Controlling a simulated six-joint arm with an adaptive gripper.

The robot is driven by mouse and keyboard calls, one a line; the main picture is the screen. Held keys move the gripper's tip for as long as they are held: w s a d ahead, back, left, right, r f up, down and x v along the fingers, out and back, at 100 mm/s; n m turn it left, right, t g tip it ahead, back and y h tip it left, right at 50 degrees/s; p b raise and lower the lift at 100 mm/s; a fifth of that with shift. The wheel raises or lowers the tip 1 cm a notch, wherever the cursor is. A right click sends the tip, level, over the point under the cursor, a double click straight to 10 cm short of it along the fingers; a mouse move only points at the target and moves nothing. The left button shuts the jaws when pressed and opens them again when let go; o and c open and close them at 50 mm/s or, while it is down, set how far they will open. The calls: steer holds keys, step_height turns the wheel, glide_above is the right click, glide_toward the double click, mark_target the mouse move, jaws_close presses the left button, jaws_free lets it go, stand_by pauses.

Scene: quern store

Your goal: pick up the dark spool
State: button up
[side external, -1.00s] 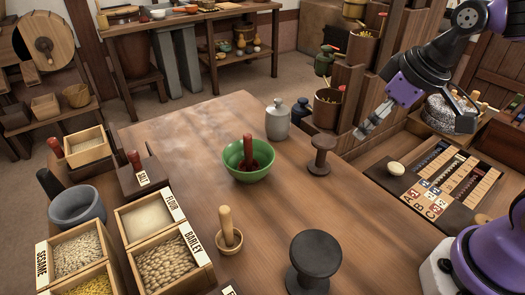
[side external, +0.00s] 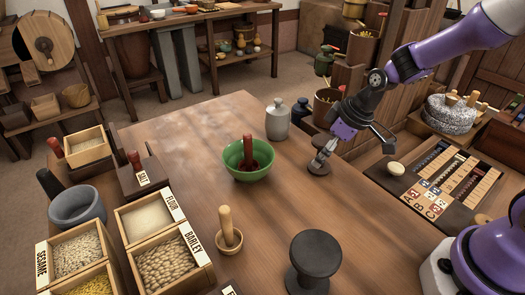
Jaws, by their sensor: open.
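A large dark grey spool (side external: 314,254) stands upright near the front edge of the table, in the lower middle of the side view. A smaller brown wooden spool (side external: 319,169) stands farther back, right of the green bowl. My gripper (side external: 321,157) is open and points down at this brown spool.
A green bowl (side external: 233,171) with a red-handled pestle and a grey jar (side external: 278,123) stand left of my gripper. A small wooden mortar (side external: 230,243) is left of the dark spool. Grain boxes (side external: 203,262) fill the left. The table between the two spools is clear.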

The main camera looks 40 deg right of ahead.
steer(key=shift+x, duration=0.8)
steer(key=c, duration=1.2)
